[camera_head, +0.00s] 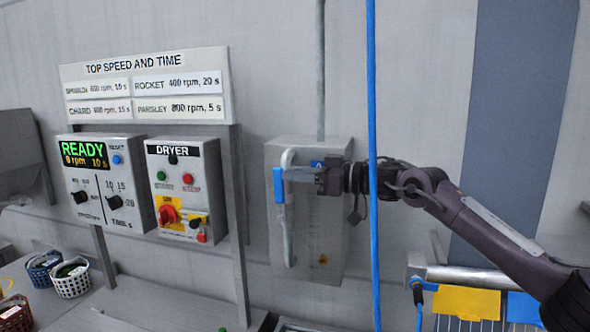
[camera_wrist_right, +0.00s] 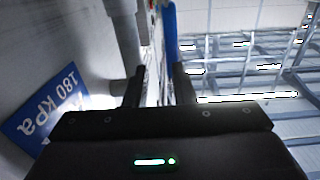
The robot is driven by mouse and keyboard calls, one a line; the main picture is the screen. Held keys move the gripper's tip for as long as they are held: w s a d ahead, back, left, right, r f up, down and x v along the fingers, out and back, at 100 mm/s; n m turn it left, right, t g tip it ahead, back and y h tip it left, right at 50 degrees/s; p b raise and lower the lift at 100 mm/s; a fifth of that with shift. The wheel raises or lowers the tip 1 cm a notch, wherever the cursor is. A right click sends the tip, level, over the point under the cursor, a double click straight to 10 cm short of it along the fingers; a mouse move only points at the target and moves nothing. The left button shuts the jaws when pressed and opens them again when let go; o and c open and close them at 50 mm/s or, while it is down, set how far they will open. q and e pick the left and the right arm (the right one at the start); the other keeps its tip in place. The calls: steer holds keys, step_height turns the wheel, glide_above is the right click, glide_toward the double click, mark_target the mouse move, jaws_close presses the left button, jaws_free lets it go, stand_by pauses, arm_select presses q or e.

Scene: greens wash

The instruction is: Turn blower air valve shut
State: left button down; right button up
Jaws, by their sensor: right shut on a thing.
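The blower air valve has a blue lever handle (camera_head: 278,185), which stands upright along a grey pipe (camera_head: 287,230) on the front of a grey wall box (camera_head: 325,235). My right gripper (camera_head: 290,174) reaches in from the right and is shut on the blue handle. In the right wrist view the handle (camera_wrist_right: 170,30) runs up beyond the fingers of my right gripper (camera_wrist_right: 160,88). The fingers hide part of the handle, and the exact contact is hard to see. My left gripper is not in view.
A blue hose (camera_head: 372,120) hangs in front of my right arm. A dryer panel (camera_head: 187,190) with a red knob and a READY panel (camera_head: 105,185) stand to the left. Baskets (camera_head: 70,278) sit at lower left. A blue 180 kPa label (camera_wrist_right: 48,112) is beside the gripper.

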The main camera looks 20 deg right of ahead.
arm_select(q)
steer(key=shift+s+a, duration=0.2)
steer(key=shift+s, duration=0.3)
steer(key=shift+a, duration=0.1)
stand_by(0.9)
